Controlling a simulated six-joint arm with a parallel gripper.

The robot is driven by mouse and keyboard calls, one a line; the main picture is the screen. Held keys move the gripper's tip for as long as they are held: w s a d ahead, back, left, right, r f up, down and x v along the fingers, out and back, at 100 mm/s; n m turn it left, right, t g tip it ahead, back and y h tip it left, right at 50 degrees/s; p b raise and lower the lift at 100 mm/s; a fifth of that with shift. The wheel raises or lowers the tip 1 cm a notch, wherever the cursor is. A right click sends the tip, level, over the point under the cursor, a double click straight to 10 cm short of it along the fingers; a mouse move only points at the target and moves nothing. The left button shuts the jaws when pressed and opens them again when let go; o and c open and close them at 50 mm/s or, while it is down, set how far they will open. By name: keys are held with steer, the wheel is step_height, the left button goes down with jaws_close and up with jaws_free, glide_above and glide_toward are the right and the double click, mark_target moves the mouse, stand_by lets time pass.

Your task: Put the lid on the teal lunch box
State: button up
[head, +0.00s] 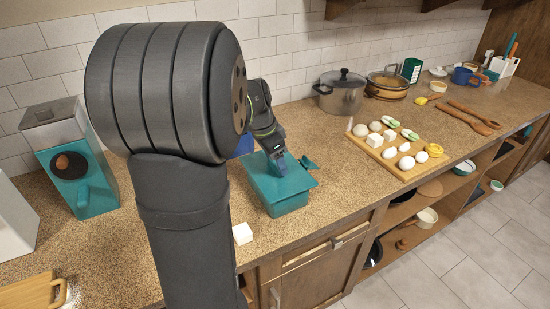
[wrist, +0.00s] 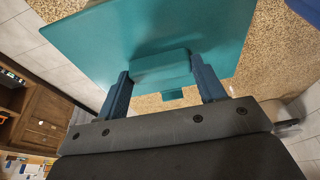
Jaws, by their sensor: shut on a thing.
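The teal lunch box (head: 288,205) stands on the speckled counter in the middle of the head view. The flat teal lid (head: 266,187) lies over the box top, its edges roughly in line with the box; I cannot tell whether it rests fully on the rim. My gripper (head: 279,165) points down at the lid's middle. In the wrist view, the blue fingers of my gripper (wrist: 160,72) are shut on the raised block handle of the lid (wrist: 95,45). The inside of the box is hidden under the lid.
A small teal object (head: 308,163) is just behind the box. A white block (head: 242,233) lies in front-left of it. A teal appliance (head: 75,165) stands at left. A wooden board (head: 385,155) with several foods and a steel pot (head: 341,95) are to the right.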

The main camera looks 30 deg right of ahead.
steer(key=shift+f, duration=0.7)
steer(key=o, duration=1.1)
steer(key=v, duration=1.7)
steer(key=shift+r, duration=0.25)
steer(key=shift+f, duration=0.15)
steer(key=x, duration=1.7)
